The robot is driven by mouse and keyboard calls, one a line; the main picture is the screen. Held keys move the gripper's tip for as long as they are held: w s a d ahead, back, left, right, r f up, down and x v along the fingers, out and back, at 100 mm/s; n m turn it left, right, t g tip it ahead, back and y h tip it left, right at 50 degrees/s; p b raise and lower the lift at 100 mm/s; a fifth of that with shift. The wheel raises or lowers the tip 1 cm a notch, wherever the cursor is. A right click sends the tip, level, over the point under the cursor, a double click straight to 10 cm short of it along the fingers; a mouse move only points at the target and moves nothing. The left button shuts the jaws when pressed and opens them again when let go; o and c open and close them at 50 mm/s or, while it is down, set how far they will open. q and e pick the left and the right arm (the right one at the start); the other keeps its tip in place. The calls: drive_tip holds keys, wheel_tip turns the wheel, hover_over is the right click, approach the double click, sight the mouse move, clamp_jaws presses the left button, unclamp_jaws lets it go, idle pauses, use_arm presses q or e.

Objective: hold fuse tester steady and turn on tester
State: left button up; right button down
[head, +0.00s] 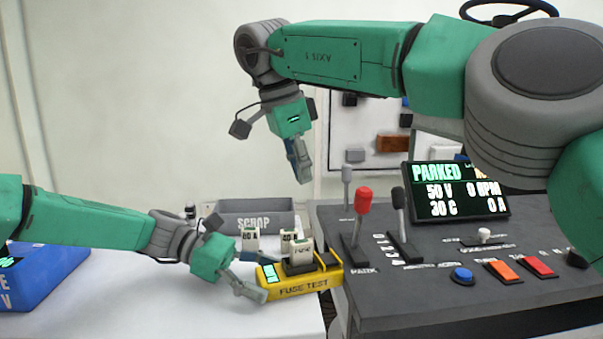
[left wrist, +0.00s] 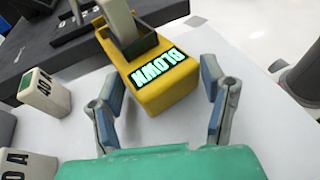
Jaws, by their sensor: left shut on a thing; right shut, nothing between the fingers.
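The yellow fuse tester (head: 306,284) sits at the right edge of the white table, against the dark console. A pale fuse (head: 301,252) stands upright in its socket; it also shows in the left wrist view (left wrist: 119,20). The tester's lit screen (left wrist: 157,68) reads BLOWN, upside down in that view. My right gripper (head: 302,168) is shut and empty, pointing down in the air above and behind the tester.
Pale fuses marked 60 A (head: 250,241) and 40 A (head: 289,236) stand behind the tester. A grey SCRAP bin (head: 254,220) is at the back. The console (head: 420,290) carries levers, buttons and a PARKED display (head: 457,190). A blue box (head: 45,275) is at left.

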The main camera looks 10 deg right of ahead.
use_arm(q)
drive_tip(key=o, duration=0.9)
drive_tip(key=shift+d, duration=0.1)
drive_tip(key=shift+o, duration=0.2)
